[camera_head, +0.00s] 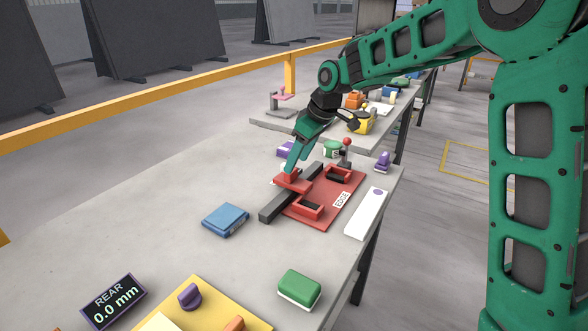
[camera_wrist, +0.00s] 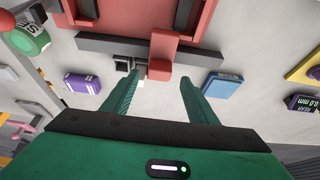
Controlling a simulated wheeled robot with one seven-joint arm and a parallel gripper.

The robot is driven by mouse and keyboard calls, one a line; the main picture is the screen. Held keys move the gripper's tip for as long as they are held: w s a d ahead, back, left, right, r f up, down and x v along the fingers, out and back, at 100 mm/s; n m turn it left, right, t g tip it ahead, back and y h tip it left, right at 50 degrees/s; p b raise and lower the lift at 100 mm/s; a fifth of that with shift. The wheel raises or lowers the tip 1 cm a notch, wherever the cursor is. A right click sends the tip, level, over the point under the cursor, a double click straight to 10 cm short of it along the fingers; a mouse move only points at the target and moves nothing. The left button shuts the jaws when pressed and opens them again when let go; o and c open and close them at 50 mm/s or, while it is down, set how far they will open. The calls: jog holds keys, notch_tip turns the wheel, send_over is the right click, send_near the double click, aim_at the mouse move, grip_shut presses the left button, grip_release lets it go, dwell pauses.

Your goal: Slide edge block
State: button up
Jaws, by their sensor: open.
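The red edge block (camera_head: 292,182) sits on a dark grey bar (camera_head: 268,214) along the back-left side of a red plate (camera_head: 322,222) labelled EDGE. In the wrist view the red block (camera_wrist: 164,50) crosses the dark bar (camera_wrist: 100,42), and its near end lies roughly between my fingertips. My gripper (camera_head: 292,168) points down at the block from above. Its two green fingers are apart, one to each side of the block's near end in the wrist view (camera_wrist: 162,79). I cannot tell whether either finger touches it.
A blue block (camera_head: 226,219) lies left of the plate, a green block (camera_head: 299,288) in front. A display (camera_head: 112,300) reads REAR 0.0 mm. A white strip (camera_head: 367,214) lies right of the plate. A red-knobbed lever (camera_head: 346,147) stands behind. The slab's left middle is clear.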

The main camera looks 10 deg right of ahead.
jog(key=v, duration=0.5)
jog(key=shift+d+r, duration=0.1)
jog(key=shift+r, duration=0.25)
jog(key=s+d+f+m+h, duration=0.1)
jog(key=s+d+m, duration=0.3)
jog(key=s+d, duration=0.6)
jog(key=s+d+m+h, duration=0.2)
jog(key=s+d+m, duration=0.4)
jog(key=d, duration=0.6)
jog(key=s+d+f+m+g, duration=0.1)
jog(key=s+d+f+m, duration=0.1)
jog(key=s, duration=0.6)
jog(key=s+d+f+m+g, duration=0.1)
jog(key=s+d+f+m, duration=0.1)
jog(key=s, duration=0.6)
jog(key=s+d+f+m+g, duration=0.1)
jog(key=s+d, duration=0.3)
jog(key=s, duration=0.5)
jog(key=shift+f+m, duration=0.8)
jog(key=shift+m, duration=0.1)
